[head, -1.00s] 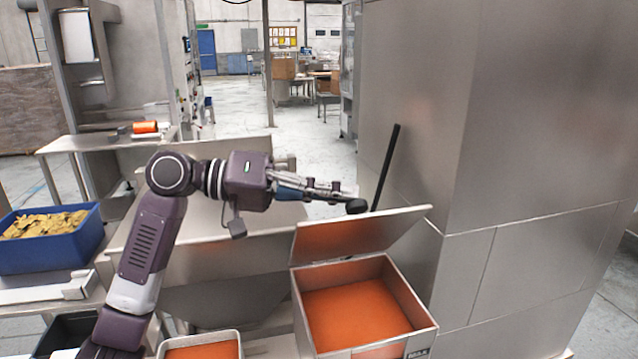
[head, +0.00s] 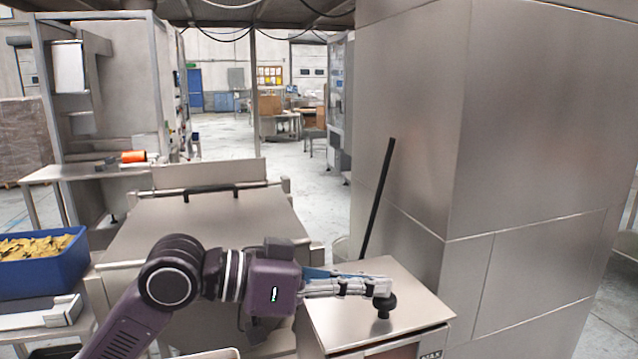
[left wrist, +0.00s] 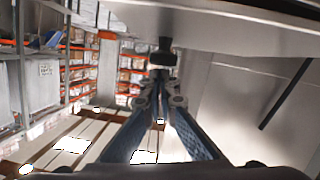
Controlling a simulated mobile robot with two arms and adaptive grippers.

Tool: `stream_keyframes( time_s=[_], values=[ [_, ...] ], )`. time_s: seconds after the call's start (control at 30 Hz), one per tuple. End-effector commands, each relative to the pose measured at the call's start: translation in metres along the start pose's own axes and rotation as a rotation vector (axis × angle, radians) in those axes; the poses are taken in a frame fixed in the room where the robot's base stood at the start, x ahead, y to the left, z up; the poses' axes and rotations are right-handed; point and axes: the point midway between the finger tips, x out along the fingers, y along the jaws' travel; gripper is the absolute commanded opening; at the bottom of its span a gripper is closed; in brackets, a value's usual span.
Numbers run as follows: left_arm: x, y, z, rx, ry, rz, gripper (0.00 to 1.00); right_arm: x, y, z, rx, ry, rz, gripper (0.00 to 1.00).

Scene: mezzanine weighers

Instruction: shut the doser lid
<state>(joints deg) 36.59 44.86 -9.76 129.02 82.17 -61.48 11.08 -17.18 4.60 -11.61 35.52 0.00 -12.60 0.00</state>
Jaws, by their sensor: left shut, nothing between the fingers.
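The doser (head: 440,346) is a steel box at the lower right of the head view. Its flat steel lid (head: 340,318) lies down over the box, with a black knob (head: 383,308) near its middle. I cannot tell whether a thin gap remains under the lid. My left gripper (head: 384,287) is shut and empty, its fingertips at the knob's top, apparently touching it. In the left wrist view, the closed fingers (left wrist: 158,100) point at the dark knob (left wrist: 164,47), and the lid (left wrist: 230,32) fills the top. My right gripper is not in view.
A tall steel cabinet (head: 520,130) stands close on the right. A black rod (head: 376,200) leans behind the doser. A steel hopper with a flat cover (head: 190,220) is at centre left, and a blue crate of yellow pieces (head: 40,272) is at far left.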

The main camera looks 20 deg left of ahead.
Motion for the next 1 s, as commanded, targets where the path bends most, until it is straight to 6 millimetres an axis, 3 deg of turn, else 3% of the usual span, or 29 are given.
stream_keyframes(
  time_s=[0.4,0.83,1.0],
  values=[
    [0.004,-0.002,0.017,-0.001,-0.001,0.0,0.0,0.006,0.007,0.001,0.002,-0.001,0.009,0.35],
    [0.005,-0.001,0.021,-0.006,-0.01,0.001,0.0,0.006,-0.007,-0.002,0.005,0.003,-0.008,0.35],
    [0.005,0.0,0.013,-0.006,-0.01,0.001,0.0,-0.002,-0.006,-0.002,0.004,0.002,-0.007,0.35]
  ],
)
